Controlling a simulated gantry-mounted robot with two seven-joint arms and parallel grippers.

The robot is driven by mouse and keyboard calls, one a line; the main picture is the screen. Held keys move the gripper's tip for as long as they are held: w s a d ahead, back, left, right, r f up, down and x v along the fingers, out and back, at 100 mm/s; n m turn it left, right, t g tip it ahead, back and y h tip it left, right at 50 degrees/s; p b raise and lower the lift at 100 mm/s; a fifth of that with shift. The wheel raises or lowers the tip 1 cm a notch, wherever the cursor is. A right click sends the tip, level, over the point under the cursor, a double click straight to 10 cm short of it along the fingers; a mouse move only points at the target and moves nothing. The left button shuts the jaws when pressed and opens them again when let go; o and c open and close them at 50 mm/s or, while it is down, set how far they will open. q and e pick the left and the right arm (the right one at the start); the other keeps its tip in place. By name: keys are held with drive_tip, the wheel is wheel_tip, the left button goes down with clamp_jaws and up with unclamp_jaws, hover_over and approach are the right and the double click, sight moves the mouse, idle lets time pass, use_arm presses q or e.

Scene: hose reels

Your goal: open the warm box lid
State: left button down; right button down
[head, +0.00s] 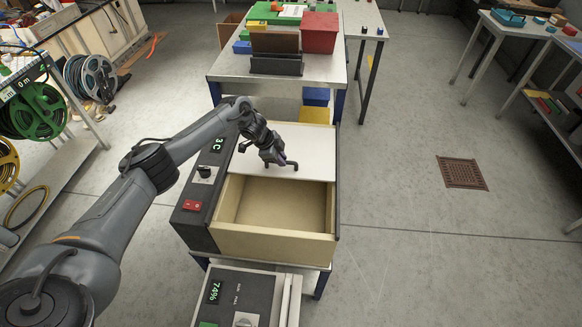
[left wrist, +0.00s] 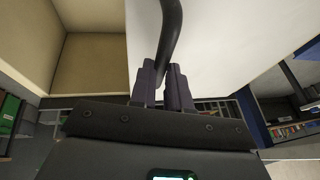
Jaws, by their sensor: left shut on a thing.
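The warm box (head: 275,248) has a dark control panel on its left side and pale walls. Its white lid (head: 312,140) covers the far part, and the near part of the box is uncovered, showing an empty tan interior. My left gripper (head: 281,160) is at the dark lid handle (head: 293,167) near the lid's front edge. In the left wrist view, my left gripper's fingers (left wrist: 165,85) are shut around the curved handle (left wrist: 172,30), with the lid (left wrist: 235,35) to the right and the open interior (left wrist: 92,60) to the left. My right gripper is out of view.
A table (head: 330,72) with red, green and blue bins stands behind the box. Another device (head: 240,300) with a display stands in front. A rack with hose reels (head: 38,110) is at left. Open floor with a drain grate (head: 462,173) lies at right.

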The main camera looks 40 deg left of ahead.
use_arm(q)
drive_tip(key=c, duration=1.1)
unclamp_jaws()
drive_tip(key=p+v, duration=0.2)
drive_tip(key=v, duration=0.9)
drive_tip(key=shift+a+f, duration=0.1)
